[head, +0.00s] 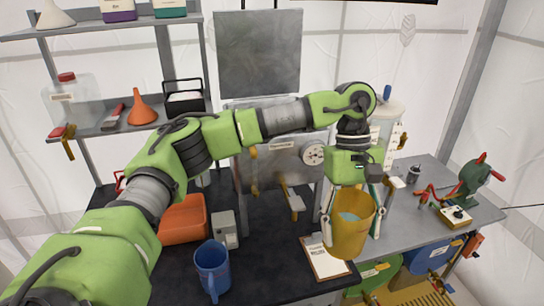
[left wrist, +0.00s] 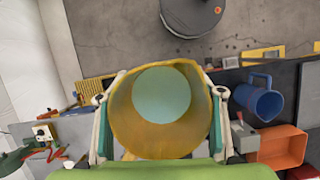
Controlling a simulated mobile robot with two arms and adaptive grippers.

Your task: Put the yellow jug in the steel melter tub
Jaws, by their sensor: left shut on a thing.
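The yellow jug (head: 349,243) hangs above the bench near its front edge in the head view, tilted slightly with its mouth up. My left gripper (head: 352,222) is shut on it, one finger on each side. In the left wrist view I look into the yellow jug (left wrist: 126,112); a pale blue-green round surface shows inside. The steel melter tub (head: 278,170) appears to be the steel unit with a dial at the back of the bench, behind my arm, left of the jug. A grey panel stands upright above it. Its opening is largely hidden by my arm.
A blue jug (head: 212,268) and an orange bin (head: 183,220) stand on the dark bench at left. A clipboard (head: 324,258) lies below the yellow jug.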

